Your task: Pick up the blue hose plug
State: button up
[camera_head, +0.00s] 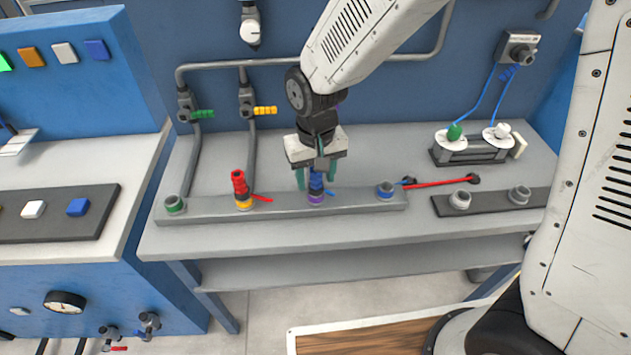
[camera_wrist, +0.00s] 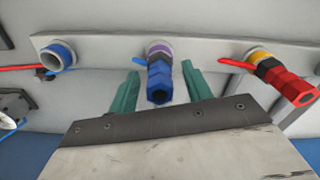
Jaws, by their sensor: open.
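The blue hose plug (camera_head: 317,180) stands upright in the purple-ringed socket (camera_head: 317,197) on the grey rail. It also shows in the wrist view (camera_wrist: 160,80), with a small blue lever at its base. My gripper (camera_head: 316,178) is above the rail with its green fingers pointing down, one on each side of the plug. In the wrist view my gripper (camera_wrist: 161,88) is open, and gaps show between the fingers and the plug. Nothing is held.
A red plug (camera_head: 239,183) stands in the yellow-ringed socket to the left. Green-ringed (camera_head: 175,204) and blue-ringed (camera_head: 386,189) sockets are empty. A red rod (camera_head: 440,183) lies on the bench at right. Pipes with green and yellow valve handles run behind.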

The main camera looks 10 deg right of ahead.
jog(key=shift+f, duration=0.15)
grip_shut()
jog(key=shift+r, duration=0.2)
